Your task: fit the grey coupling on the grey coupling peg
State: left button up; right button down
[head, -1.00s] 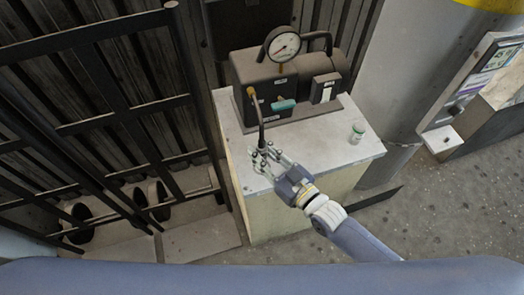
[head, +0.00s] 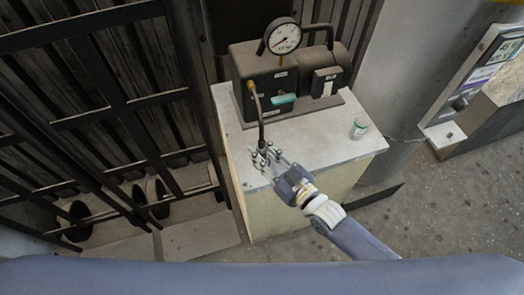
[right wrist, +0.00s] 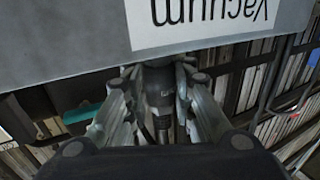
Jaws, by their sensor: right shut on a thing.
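The grey coupling (right wrist: 158,92) is a dark grey cylinder with a small label, seen in the right wrist view between the fingers of my right gripper (right wrist: 158,88). The gripper is shut on it. In the head view my right gripper (head: 264,156) is over the front left of the bench top, at the lower end of a dark hose (head: 260,118). In the right wrist view the coupling's far end is close to a grey surface with an upside-down "Vacuum" label (right wrist: 195,15). I cannot make out the grey coupling peg. My left gripper is not in view.
A dark pump (head: 290,85) with a round gauge (head: 282,37) and a teal part (head: 283,99) stands at the back of the bench top (head: 325,145). A small jar (head: 360,128) stands at the right. A black railing (head: 110,100) is at the left.

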jog(key=c, duration=1.3)
grip_release()
jog(key=shift+f, duration=0.15)
jog(key=v, duration=1.2)
